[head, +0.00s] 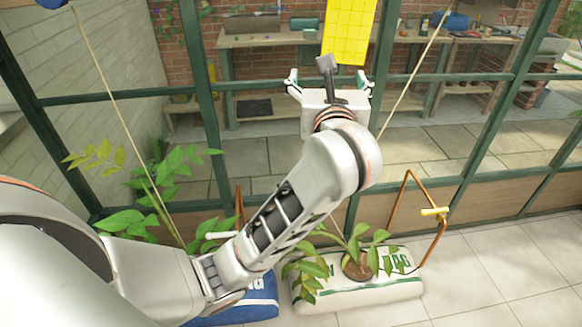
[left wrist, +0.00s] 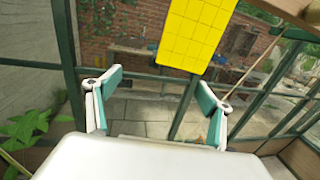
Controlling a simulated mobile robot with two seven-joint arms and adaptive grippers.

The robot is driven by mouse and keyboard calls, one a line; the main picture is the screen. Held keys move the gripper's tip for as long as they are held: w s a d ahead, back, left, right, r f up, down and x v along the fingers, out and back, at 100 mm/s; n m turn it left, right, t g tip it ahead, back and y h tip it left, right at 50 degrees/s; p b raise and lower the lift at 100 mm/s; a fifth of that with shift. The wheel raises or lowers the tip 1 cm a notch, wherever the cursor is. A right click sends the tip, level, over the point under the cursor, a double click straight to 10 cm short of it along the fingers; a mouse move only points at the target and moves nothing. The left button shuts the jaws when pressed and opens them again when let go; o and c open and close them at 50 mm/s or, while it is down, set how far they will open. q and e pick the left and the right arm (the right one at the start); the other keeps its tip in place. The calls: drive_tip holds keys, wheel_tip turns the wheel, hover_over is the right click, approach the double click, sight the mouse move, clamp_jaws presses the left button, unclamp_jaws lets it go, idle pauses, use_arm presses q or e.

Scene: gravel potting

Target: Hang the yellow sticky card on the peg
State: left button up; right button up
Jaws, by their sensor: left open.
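The yellow sticky card (head: 349,30) is upright, with a grid of lines, at the top of the head view. It also shows in the left wrist view (left wrist: 195,33), beyond and above the fingers. Its top edge is cut off in both views, so what holds it up is hidden. I cannot make out the peg. My left gripper (head: 328,84) points at the glass wall just below the card. In the left wrist view its teal-padded fingers (left wrist: 160,88) are spread apart with nothing between them. My right gripper is not in view.
A green-framed glass wall (head: 208,110) stands ahead, with benches (head: 270,40) behind it. Below are a white grow bag (head: 350,293) with a plant, a blue bag (head: 255,300), and a copper hoop (head: 398,200) with a yellow piece. Strings (head: 410,75) run diagonally. Tiled floor is clear at right.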

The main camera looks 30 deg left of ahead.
use_arm(q)
drive_tip(key=s+a+f+m+t+h+b, duration=0.1)
drive_tip(key=s+a+f+m+t+h, duration=0.1)
drive_tip(key=s+f+m, duration=0.45)
drive_tip(key=s+a+f+m+t+h, duration=0.1)
drive_tip(key=s+a+f+m+t, duration=0.15)
drive_tip(key=f, duration=0.75)
drive_tip(key=s+d+f+m+g+h, duration=0.15)
drive_tip(key=d+f+m+h, duration=0.45)
drive_tip(key=m, duration=0.6)
drive_tip(key=s+d+f+m+g+h, duration=0.1)
drive_tip(key=s+d+f+m+h, duration=0.25)
drive_tip(key=f+m, duration=0.75)
drive_tip(key=s+a+f+m+g+y, duration=0.1)
drive_tip(key=s+f+m+g, duration=0.2)
drive_tip(key=f, duration=0.8)
drive_tip(key=s+a+f+m+g+y, duration=0.1)
drive_tip(key=s+a+f+m+g, duration=0.1)
drive_tip(key=s+f+m+g, duration=0.2)
drive_tip(key=s+f+m, duration=0.3)
drive_tip(key=f+m, duration=0.3)
drive_tip(key=f, duration=0.1)
drive_tip(key=shift+s+f+m+g, duration=0.15)
drive_tip(key=shift+s+m+g, duration=0.15)
drive_tip(key=shift+s, duration=0.1)
idle(1.0)
